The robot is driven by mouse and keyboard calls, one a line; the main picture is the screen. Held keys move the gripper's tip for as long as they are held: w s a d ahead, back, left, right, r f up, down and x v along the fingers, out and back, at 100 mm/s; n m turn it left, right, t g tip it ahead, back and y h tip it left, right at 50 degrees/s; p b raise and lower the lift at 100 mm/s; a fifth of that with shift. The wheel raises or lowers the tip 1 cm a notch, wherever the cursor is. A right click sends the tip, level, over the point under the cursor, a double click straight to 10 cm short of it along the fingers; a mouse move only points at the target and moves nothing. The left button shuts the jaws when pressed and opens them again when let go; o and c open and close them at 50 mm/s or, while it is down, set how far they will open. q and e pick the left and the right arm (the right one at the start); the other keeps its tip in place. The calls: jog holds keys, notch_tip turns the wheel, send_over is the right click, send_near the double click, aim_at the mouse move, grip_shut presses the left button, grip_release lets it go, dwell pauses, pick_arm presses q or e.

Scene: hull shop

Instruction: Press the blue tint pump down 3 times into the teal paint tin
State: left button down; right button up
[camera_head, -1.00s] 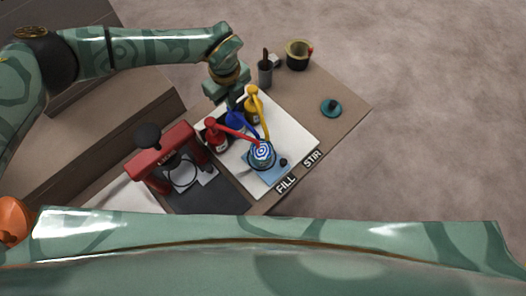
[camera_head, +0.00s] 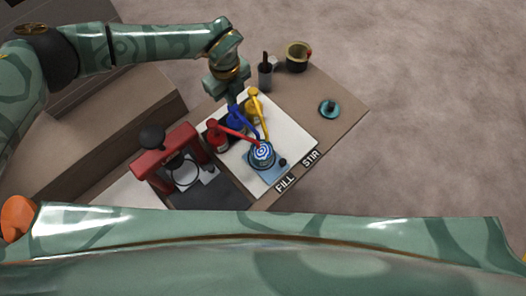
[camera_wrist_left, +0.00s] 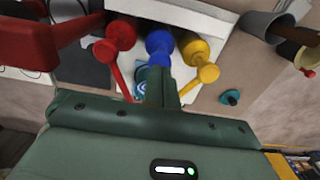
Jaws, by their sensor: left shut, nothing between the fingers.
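The blue tint pump (camera_head: 235,122) stands between the red and yellow pumps on the white board, its spout pointing at the teal paint tin. The teal paint tin (camera_head: 262,159) stands on a light blue pad and shows blue and white rings on top. My left gripper (camera_head: 231,100) is shut and empty, pointing down right at the blue pump's head. In the left wrist view the fingertips lie just below the blue pump head (camera_wrist_left: 158,44); I cannot tell whether they touch it. The tin (camera_wrist_left: 140,88) is partly hidden there. My right gripper is not in view.
The red pump (camera_head: 216,138) and yellow pump (camera_head: 253,108) stand close on either side. A red press (camera_head: 165,152) is at left. A dark cup (camera_head: 265,75), a brass-coloured pot (camera_head: 297,56) and a teal lid (camera_head: 329,109) occupy the far and right table.

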pick_arm(q)
jog(key=shift+f, duration=0.1)
dwell(0.4)
jog(key=shift+f+b, duration=0.5)
jog(key=shift+f, duration=0.85)
jog(key=shift+r, duration=0.15)
jog(key=shift+r+p, duration=1.2)
jog(key=shift+r, duration=0.1)
jog(key=shift+r, duration=0.1)
jog(key=shift+r+p, duration=0.35)
notch_tip(320, 180, up, 5)
jog(key=p, duration=0.4)
jog(key=shift+r+p, duration=0.1)
jog(key=shift+p, duration=0.2)
